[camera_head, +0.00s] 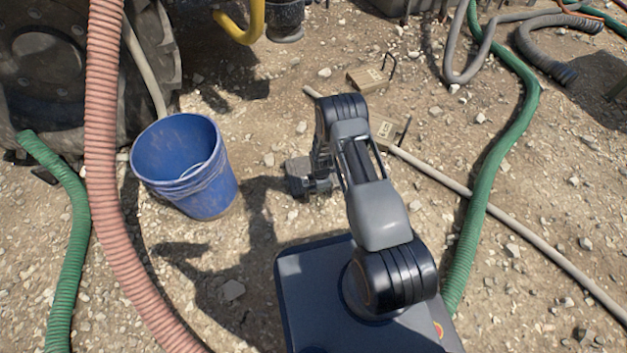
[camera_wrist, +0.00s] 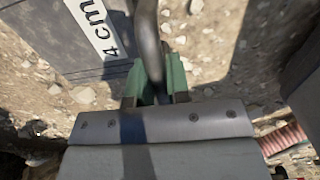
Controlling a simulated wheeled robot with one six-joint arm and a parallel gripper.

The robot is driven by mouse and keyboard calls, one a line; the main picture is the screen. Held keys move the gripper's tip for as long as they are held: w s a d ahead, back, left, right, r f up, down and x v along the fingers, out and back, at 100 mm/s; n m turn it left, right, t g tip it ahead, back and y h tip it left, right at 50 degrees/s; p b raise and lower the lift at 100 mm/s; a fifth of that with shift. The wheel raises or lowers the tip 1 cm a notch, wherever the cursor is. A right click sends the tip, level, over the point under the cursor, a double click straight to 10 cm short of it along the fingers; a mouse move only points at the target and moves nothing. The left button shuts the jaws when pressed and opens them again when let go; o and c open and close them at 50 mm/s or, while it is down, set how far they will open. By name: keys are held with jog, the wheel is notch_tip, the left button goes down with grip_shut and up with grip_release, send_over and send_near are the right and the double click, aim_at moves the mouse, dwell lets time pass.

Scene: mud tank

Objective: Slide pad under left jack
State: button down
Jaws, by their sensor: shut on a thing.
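In the wrist view, my gripper (camera_wrist: 157,85) has green fingers closed around a dark bent handle (camera_wrist: 147,30). Beside the handle is a grey pad (camera_wrist: 50,35) with a white label reading "4 cm".
Two tan labelled blocks with handles lie on the gravel, one farther back (camera_head: 366,79) and one right of my arm (camera_head: 383,128). A blue bucket (camera_head: 205,185) stands left. A pink hose (camera_head: 103,150), a green hose (camera_head: 480,190) and a pale pipe (camera_head: 500,215) cross the ground.

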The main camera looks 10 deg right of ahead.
jog(key=w+b, duration=0.1)
jog(key=w, duration=1.5)
dwell(0.3)
